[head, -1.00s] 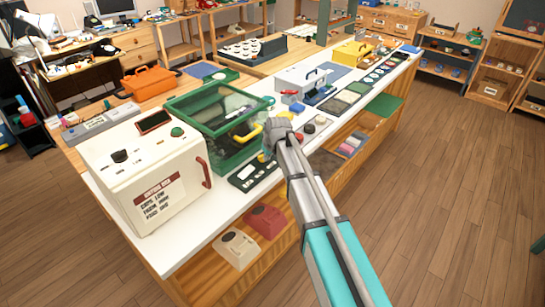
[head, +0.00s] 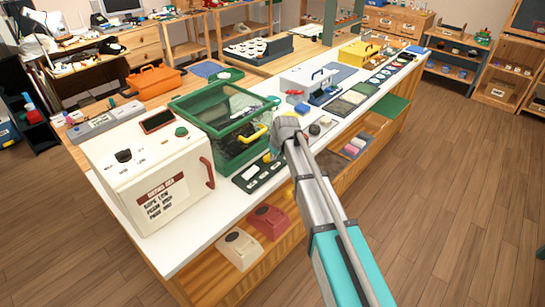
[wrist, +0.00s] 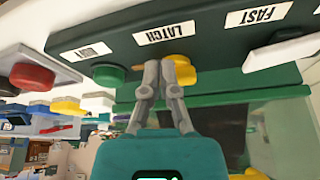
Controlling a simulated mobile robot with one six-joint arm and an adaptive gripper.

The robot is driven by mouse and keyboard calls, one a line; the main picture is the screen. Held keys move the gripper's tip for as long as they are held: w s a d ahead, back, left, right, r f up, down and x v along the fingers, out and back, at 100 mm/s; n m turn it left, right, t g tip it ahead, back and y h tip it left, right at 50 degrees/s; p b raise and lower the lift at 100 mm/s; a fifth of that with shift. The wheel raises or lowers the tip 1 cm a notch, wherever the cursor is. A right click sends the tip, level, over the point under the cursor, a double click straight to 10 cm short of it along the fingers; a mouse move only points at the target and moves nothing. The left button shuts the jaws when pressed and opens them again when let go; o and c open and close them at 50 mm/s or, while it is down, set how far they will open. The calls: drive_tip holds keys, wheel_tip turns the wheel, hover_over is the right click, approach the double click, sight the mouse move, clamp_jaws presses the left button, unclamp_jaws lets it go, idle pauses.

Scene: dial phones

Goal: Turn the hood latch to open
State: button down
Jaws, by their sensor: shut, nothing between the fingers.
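A clear hood with a green frame (head: 207,134) stands on the white bench, with a yellow handle (head: 256,133) on its front. A dark control panel (head: 245,183) lies in front of it. In the wrist view, the panel carries a LATCH label (wrist: 164,33) with a yellow latch knob (wrist: 183,74) beside it. My gripper (wrist: 165,64) is shut and empty, its fingertips at the yellow knob and partly covering it. I cannot tell whether they touch. In the head view my gripper (head: 276,152) is over the far end of the panel.
A green button (wrist: 106,74) and a white lever (wrist: 284,53) by the FAST label flank the knob. A white box with a red handle (head: 150,182) stands left of the hood. Several small items line the bench to the right. The floor at right is clear.

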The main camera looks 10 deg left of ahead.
sight(276, 168)
drive_tip(key=shift+a, duration=0.35)
drive_tip(key=shift+s+a, duration=0.45)
idle(0.4)
drive_tip(key=shift+s+d, duration=0.1)
drive_tip(key=shift+s+d, duration=0.35)
drive_tip(key=shift+d, duration=0.05)
drive_tip(key=s+d, duration=0.2)
drive_tip(key=d, duration=0.1)
drive_tip(key=shift+r+p, duration=0.65)
drive_tip(key=shift+p, duration=0.05)
drive_tip(key=p+v, duration=0.8)
drive_tip(key=shift+d+r, duration=0.3)
drive_tip(key=shift+d, duration=0.05)
